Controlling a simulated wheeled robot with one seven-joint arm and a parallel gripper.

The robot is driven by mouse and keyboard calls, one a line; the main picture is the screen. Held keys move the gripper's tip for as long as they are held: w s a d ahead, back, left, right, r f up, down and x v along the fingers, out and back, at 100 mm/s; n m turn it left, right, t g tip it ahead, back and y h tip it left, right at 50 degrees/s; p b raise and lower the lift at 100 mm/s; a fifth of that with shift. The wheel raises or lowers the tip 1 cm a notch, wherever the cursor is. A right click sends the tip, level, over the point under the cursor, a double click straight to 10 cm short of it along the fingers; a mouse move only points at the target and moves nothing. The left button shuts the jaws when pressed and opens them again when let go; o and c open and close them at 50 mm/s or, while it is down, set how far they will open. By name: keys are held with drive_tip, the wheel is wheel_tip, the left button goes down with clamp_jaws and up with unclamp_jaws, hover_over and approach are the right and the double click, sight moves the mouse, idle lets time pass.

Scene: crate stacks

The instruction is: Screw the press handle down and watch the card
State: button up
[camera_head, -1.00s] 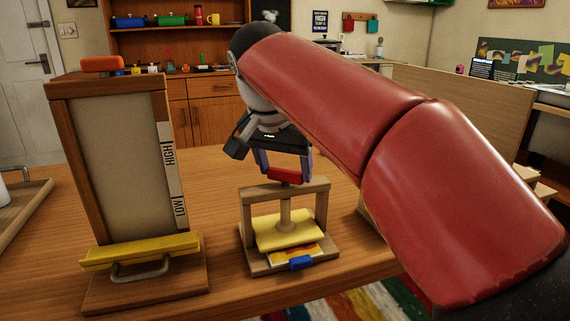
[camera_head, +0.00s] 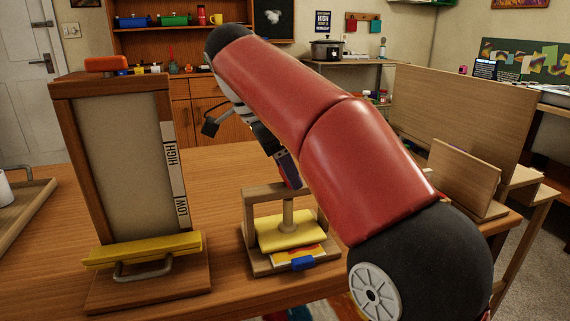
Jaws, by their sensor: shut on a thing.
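The small wooden press (camera_head: 249,236) stands near the table's front edge, with a yellow pressing plate (camera_head: 272,237) on a thick pale screw (camera_head: 288,213). A colourful card (camera_head: 300,256) sticks out at the front below the plate, beside a blue tab (camera_head: 303,263). My gripper (camera_head: 287,170) is above the press's top bar, shut on the red press handle (camera_head: 293,178). The handle is mostly hidden by my gripper and my red arm, which also covers the press's right post.
A tall framed panel (camera_head: 120,165) marked HIGH and LOW stands to the left, with a yellow bar at its foot. A wooden tray (camera_head: 30,212) lies at far left. Upright boards (camera_head: 450,110) stand to the right. The table between panel and press is clear.

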drive_tip(key=shift+m, duration=0.6)
drive_tip(key=shift+g, duration=0.3)
drive_tip(key=o, duration=1)
